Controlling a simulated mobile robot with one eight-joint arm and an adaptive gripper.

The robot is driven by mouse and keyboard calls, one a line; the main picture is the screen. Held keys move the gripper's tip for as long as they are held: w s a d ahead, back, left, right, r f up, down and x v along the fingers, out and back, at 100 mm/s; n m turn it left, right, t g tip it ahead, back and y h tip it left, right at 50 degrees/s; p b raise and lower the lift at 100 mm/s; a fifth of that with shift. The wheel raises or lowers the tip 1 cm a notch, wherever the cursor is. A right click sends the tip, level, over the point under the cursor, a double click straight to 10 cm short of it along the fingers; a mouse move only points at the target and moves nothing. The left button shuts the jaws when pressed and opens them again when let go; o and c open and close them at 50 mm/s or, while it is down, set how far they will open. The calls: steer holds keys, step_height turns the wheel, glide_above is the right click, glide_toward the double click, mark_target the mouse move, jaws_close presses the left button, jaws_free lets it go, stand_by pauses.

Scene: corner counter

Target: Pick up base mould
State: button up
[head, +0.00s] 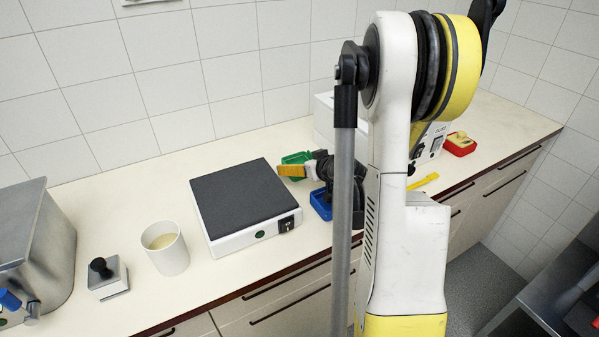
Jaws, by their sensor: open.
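My gripper (318,168) is a dark shape over the counter, just right of the black-topped plate, partly hidden by my arm. Its jaws are open. An orange piece (291,171) shows at its left side; I cannot tell whether it is a fingertip or a separate thing. A green tray (294,158) lies behind it and a blue tray (320,205) lies below it, both partly covered. I cannot make out a base mould for certain; the contents of these trays are hidden or too small to tell.
A black-topped white plate unit (246,196), a white cup of pale liquid (165,250), a black-knobbed metal block (109,277) and a steel machine (35,245) stand leftward. A red tray (459,149) and a yellow tool (424,181) lie right. The back-left counter (125,190) is clear.

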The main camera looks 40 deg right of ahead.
steer(key=shift+x, duration=1.05)
steer(key=shift+s, duration=0.1)
